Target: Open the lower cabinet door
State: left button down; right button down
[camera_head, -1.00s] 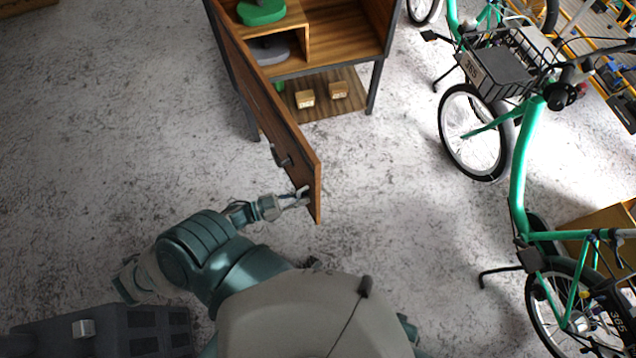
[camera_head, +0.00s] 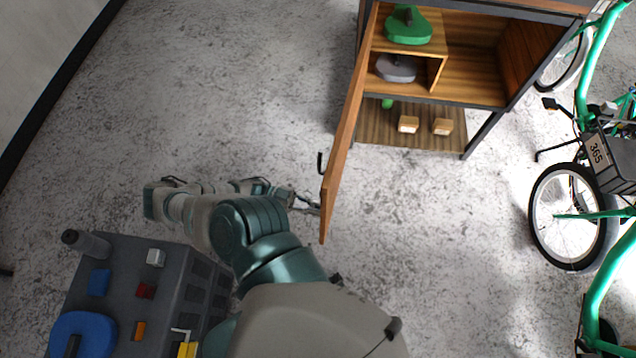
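The lower cabinet door (camera_head: 346,135) is a wooden panel, swung wide open and seen nearly edge-on. A dark handle (camera_head: 321,164) is on its left, outer face. The cabinet (camera_head: 482,62) stands at the top right with its compartment exposed. My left gripper (camera_head: 313,207) is at the outer face of the door, near its free end, below the handle. Its fingertips are close to the panel; I cannot tell whether they touch it, or whether the fingers are open or shut. My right gripper is not in view.
Inside the cabinet are a green object (camera_head: 409,28) and a grey object (camera_head: 396,68). Small wooden boxes (camera_head: 408,124) sit on the shelf underneath. A grey crate (camera_head: 185,262) with loose items stands at lower left. Green bikes (camera_head: 571,217) stand at right. Floor between is clear.

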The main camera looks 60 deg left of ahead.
pick_arm(q)
jog(key=shift+w+r, duration=0.15)
jog(key=c, duration=1.2)
grip_release()
jog(key=v, duration=1.2)
jog(key=shift+f, duration=0.2)
